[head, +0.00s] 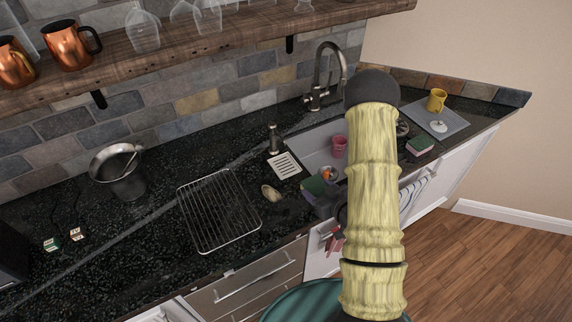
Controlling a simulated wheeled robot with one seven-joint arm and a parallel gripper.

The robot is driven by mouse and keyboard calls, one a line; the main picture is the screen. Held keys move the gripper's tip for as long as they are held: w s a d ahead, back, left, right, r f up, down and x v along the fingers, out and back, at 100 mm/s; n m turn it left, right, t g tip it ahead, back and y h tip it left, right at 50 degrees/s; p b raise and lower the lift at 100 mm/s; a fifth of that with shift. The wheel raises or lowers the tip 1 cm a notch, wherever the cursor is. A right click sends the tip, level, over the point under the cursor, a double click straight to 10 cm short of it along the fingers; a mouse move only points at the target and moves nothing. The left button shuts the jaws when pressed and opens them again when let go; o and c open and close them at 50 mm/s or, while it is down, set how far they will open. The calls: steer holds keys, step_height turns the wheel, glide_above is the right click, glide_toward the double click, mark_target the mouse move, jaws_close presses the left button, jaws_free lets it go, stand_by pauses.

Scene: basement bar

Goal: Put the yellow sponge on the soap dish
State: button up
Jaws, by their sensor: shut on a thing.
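The sponge (313,186), olive-green on the side that shows, is at the front edge of the sink, at the tip of my gripper (321,196). My gripper is dark, partly hidden behind my own arm, and shut on the sponge. A white slatted soap dish (284,165) lies on the black counter, just left of the sink, up and left of my gripper. Nothing lies on its slats. The sponge is apart from the dish.
A dark soap bottle (274,139) stands behind the dish. A beige lump (271,193) and a wire rack (219,210) lie to the left. A pink cup (339,146) is in the sink (317,153). The tall tap (325,80) rises behind.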

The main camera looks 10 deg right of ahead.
steer(key=shift+w+a+f+b, duration=0.25)
steer(key=shift+w+b, duration=0.35)
steer(key=shift+b, duration=0.25)
steer(key=shift+w+a+r+b, duration=0.15)
steer(key=shift+w+b, duration=0.5)
steer(key=shift+b, duration=0.35)
steer(key=w+a+p, duration=0.1)
steer(key=w, duration=0.3)
steer(key=w+a+p, duration=0.2)
steer(key=w, duration=0.3)
steer(key=w+a+p, duration=0.1)
steer(key=w+p, duration=0.1)
steer(key=w, duration=0.2)
steer(key=shift+w+a+r, duration=0.1)
steer(key=shift+w+a, duration=0.1)
steer(key=shift+w, duration=0.05)
steer(key=shift+w, duration=0.1)
steer(key=shift+w+a+f+p, duration=0.1)
steer(key=shift+w+f+p, duration=0.1)
steer(key=shift+f+p, duration=0.4)
steer(key=shift+w+a+f+p, duration=0.15)
steer(key=shift+f+p, duration=0.2)
steer(key=shift+f, duration=0.35)
steer(key=shift+d+f, duration=0.1)
steer(key=shift+f, duration=0.35)
steer(key=shift+f+b, duration=0.35)
